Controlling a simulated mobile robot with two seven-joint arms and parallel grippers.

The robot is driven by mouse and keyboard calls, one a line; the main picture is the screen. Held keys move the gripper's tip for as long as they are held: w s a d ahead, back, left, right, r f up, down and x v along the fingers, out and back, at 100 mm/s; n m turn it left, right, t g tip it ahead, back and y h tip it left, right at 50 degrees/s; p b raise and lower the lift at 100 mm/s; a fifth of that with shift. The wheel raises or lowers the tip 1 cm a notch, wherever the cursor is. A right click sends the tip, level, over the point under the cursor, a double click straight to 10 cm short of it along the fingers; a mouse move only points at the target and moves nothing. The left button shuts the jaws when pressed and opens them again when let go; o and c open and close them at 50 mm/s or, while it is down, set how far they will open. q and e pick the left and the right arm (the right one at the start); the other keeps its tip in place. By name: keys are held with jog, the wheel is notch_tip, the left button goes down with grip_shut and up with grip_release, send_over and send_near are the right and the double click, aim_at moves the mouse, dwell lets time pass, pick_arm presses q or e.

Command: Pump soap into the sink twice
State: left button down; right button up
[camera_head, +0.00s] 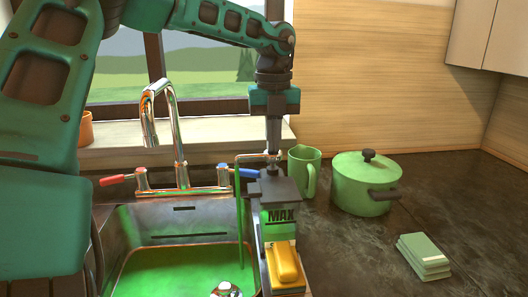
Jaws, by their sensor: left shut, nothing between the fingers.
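The soap dispenser (279,217) stands upright on the right side of the sink, with a dark top and a label reading MAX. Its metal pump spout (249,157) points left over the sink. A thin green strand (239,220), which looks like soap, hangs from the spout end down into the sink. The sink (190,226) is metal with a green bottom. My left gripper (273,148) points straight down, shut and empty, at the top of the pump. It appears to touch the pump head, but the exact contact is too small to tell. My right gripper is out of view.
A yellow sponge (285,263) sits at the dispenser's front. A chrome faucet (177,140) with a red handle (117,179) and a blue handle stands behind the sink. A green mug (305,170), a lidded pot (364,184) and stacked green cloths (424,255) are on the right counter.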

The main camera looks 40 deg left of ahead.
pick_arm(q)
jog(key=shift+f, duration=0.5)
jog(key=shift+r, duration=0.1)
jog(key=shift+r+p, duration=1.2)
jog(key=shift+r, duration=0.55)
jog(key=shift+r, duration=0.1)
notch_tip(320, 180, up, 6)
jog(key=p, duration=0.4)
jog(key=shift+p, duration=0.35)
